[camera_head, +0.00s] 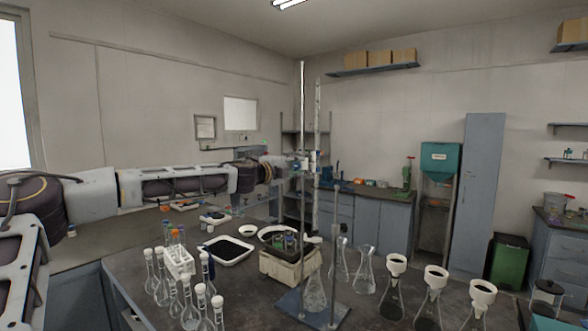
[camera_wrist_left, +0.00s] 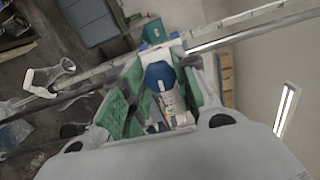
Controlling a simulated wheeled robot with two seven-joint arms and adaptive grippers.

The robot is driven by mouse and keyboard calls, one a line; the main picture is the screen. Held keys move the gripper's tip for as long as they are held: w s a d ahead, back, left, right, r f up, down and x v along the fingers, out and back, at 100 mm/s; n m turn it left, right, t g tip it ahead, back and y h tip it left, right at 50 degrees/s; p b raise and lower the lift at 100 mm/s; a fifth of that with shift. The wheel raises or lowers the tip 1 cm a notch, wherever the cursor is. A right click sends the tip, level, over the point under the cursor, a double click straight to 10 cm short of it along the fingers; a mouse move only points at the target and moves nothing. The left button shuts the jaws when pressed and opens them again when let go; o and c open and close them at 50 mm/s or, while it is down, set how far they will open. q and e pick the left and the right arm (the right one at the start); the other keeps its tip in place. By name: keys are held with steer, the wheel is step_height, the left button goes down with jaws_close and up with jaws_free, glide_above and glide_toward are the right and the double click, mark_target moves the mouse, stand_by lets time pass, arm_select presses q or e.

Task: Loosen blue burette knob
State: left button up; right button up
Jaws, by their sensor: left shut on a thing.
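The blue burette knob (camera_wrist_left: 160,75) sits between the green-padded fingers of my left gripper (camera_wrist_left: 158,88) in the left wrist view. The left gripper is shut on it. In the head view my left arm reaches across from the left, and its gripper (camera_head: 288,163) is at the burette stand. The clear, graduated burette (camera_head: 317,118) stands upright beside the thin stand rod (camera_head: 303,100). The knob is small there and partly hidden by the gripper. My right gripper is not in view.
The stand's base (camera_head: 318,308) rests on the dark bench with a flask on it. Several flasks, some with white funnels (camera_head: 436,277), stand to the right. A white tube rack (camera_head: 178,262), stoppered flasks and a white tray (camera_head: 227,250) are to the left.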

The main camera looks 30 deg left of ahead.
arm_select(q)
steer(key=shift+n, duration=0.3)
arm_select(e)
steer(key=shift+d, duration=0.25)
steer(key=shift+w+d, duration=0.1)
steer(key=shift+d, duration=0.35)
arm_select(q)
steer(key=o, duration=1)
steer(key=shift+o, duration=0.2)
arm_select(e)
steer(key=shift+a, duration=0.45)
arm_select(q)
steer(key=shift+s, duration=0.15)
